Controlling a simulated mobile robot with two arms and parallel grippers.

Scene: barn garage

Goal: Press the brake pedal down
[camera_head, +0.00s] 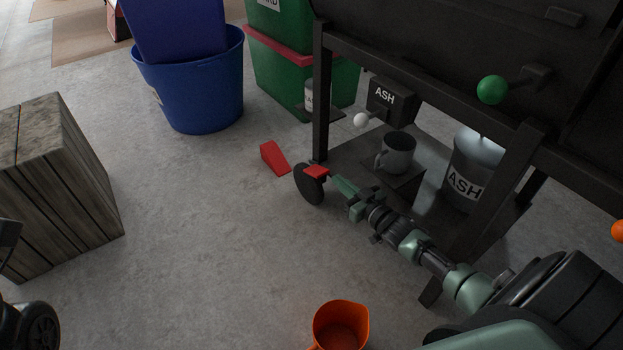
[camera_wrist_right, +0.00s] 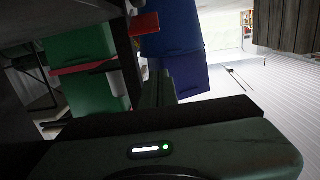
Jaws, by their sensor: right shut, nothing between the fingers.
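The brake pedal (camera_head: 316,171) is a small red plate by the dark wheel (camera_head: 309,186) at the foot of the black grill frame's front leg in the head view. My right gripper (camera_head: 341,185) is shut and empty. Its tips are just right of the pedal and slightly lower in the picture. I cannot tell whether they touch it. My left gripper is not in view.
A red wedge (camera_head: 274,158) lies on the floor left of the wheel. A grey mug (camera_head: 397,152) and an ash can (camera_head: 472,170) stand on the lower shelf. An orange cup (camera_head: 341,327) is at the bottom. A wooden crate (camera_head: 60,190) stands left. The middle floor is clear.

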